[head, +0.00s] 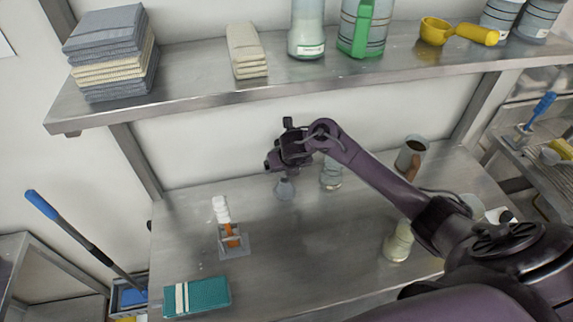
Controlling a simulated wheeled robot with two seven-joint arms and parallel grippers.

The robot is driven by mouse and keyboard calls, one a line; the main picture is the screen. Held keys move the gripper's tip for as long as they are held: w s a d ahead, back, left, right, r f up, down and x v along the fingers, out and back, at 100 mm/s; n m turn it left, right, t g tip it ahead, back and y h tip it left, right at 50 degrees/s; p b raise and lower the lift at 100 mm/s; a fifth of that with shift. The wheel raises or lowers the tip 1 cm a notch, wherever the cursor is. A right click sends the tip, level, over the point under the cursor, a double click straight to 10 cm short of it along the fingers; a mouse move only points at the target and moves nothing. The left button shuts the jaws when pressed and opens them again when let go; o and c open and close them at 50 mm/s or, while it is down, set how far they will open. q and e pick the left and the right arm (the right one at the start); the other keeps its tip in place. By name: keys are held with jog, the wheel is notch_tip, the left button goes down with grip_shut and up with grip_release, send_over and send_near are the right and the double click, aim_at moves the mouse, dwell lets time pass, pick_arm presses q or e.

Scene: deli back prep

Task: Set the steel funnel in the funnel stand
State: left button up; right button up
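My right arm comes in from the right. Its gripper (281,166) is over the back middle of the steel table. A small grey rounded thing (284,189), probably the steel funnel, shows directly below the gripper. I cannot tell whether the fingers hold it or whether it rests on the table; the fingertips are too dark and small to read. I cannot tell if this is the funnel stand. My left gripper is out of view.
A clear container (331,174) stands right of the gripper, close to my arm. A teal folded cloth (196,297) lies front left. A loaded shelf (200,81) overhangs the back. The front middle is clear.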

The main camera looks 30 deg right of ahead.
jog(key=shift+r, duration=0.1)
jog(key=shift+f+b, duration=1.3)
jog(key=shift+f, duration=0.3)
jog(key=shift+c, duration=0.2)
dwell(0.4)
jog(key=o, duration=0.8)
jog(key=shift+s, duration=0.1)
jog(key=c, duration=0.5)
jog(key=o, duration=0.5)
jog(key=shift+r, duration=0.1)
